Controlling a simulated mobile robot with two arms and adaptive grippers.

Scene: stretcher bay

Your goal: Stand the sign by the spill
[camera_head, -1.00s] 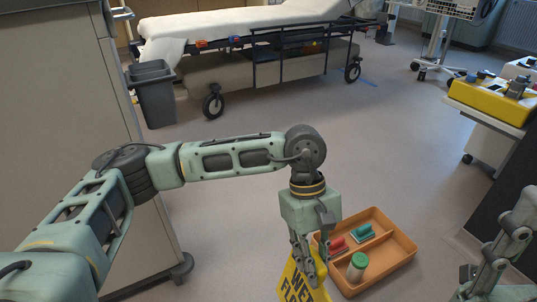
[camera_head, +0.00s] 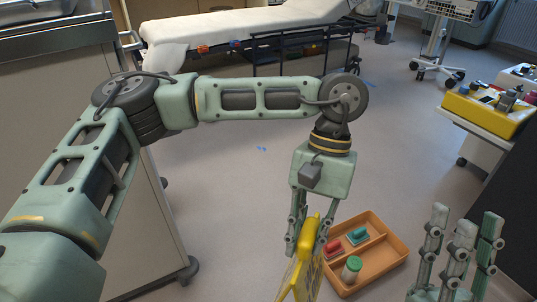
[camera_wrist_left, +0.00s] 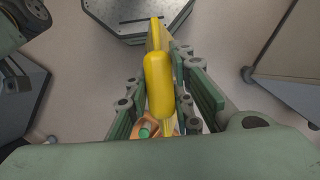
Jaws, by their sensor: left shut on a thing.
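The yellow sign (camera_head: 303,268) hangs edge-on in my left gripper (camera_head: 309,238), which is shut on its top. Its lower part runs out of the bottom of the head view. In the left wrist view the yellow top of the sign (camera_wrist_left: 159,85) sits between the fingers. Small blue patches (camera_head: 261,149) lie on the open floor left of my left gripper; I cannot tell whether they are the spill. My right gripper (camera_head: 463,232) is at the lower right, fingers upright and apart, with nothing seen between them.
An orange tray (camera_head: 376,263) with a green-capped bottle (camera_head: 351,270), a red item (camera_head: 333,247) and a teal item (camera_head: 357,236) is just right of the sign. A stretcher (camera_head: 235,25) stands at the back, a grey cabinet (camera_head: 60,150) at left. The middle floor is clear.

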